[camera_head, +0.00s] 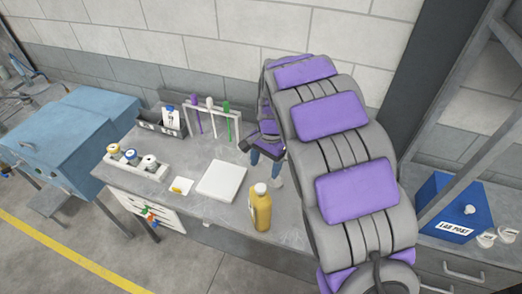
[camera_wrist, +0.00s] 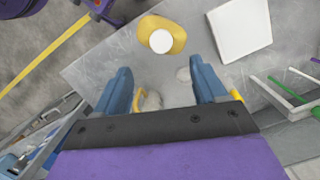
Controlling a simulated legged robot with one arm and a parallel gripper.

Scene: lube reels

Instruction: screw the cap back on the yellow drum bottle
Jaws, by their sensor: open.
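The yellow drum bottle (camera_head: 261,210) stands upright near the front edge of the grey bench, with a white round top (camera_head: 260,188). I cannot tell if that top is a cap or the bare neck. In the wrist view the bottle (camera_wrist: 178,34) is seen from above, beyond the fingertips. My gripper (camera_head: 266,163) is above the bench, behind the bottle. Its blue fingers (camera_wrist: 160,65) are apart, with nothing clasped. Neither is clear enough to name.
A flat white board (camera_head: 222,181) lies left of the bottle. A rack (camera_head: 239,128) with purple, white and green items stands behind it. A tray of small bottles (camera_head: 136,168) is farther left. A blue box (camera_head: 447,203) stands on the right surface.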

